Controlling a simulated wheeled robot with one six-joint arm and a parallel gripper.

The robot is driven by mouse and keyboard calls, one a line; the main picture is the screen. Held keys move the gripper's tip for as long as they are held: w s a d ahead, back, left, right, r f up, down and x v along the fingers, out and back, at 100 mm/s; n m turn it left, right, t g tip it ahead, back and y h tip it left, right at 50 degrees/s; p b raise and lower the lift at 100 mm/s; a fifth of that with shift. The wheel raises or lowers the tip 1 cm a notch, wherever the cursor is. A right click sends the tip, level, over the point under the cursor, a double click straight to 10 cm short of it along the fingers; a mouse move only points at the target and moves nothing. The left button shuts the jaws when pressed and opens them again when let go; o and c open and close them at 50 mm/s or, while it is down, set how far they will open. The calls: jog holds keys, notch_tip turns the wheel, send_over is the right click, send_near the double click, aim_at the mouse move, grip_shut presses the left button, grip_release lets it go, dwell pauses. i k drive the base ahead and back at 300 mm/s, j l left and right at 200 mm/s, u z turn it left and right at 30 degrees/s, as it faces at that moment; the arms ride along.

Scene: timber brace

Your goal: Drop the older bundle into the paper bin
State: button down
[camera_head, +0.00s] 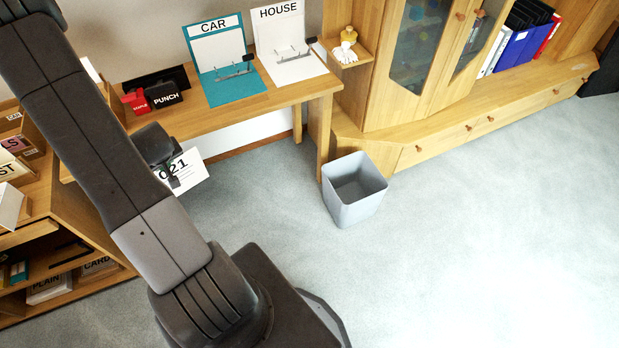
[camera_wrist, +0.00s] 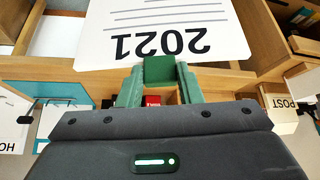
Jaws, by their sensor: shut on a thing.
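A white paper bundle marked 2021 (camera_head: 190,169) hangs tilted from my gripper (camera_head: 172,170), in front of the wooden desk. In the wrist view the bundle (camera_wrist: 165,22) shows printed lines and its number upside down. The grey paper bin (camera_head: 355,205) stands upright on the carpet to the right of the desk, open at the top. The part of its inside that shows looks empty. My gripper and the bundle are well to the left of the bin. I see no second dated bundle.
A wooden cabinet (camera_head: 430,135) stands behind the bin. The carpet on the right is clear.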

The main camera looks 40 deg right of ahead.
aim_at(347, 203)
jog(key=k+l, duration=0.1)
jog(key=l, duration=0.4)
jog(key=k+l, duration=0.1)
jog(key=l, duration=0.45)
jog(key=k+l, duration=0.15)
jog(key=l, duration=0.35)
jog(key=k+l, duration=0.1)
jog(key=l, duration=0.45)
jog(key=k+l, duration=0.1)
jog(key=l, duration=0.4)
jog(key=k+l, duration=0.1)
jog(key=l, duration=0.45)
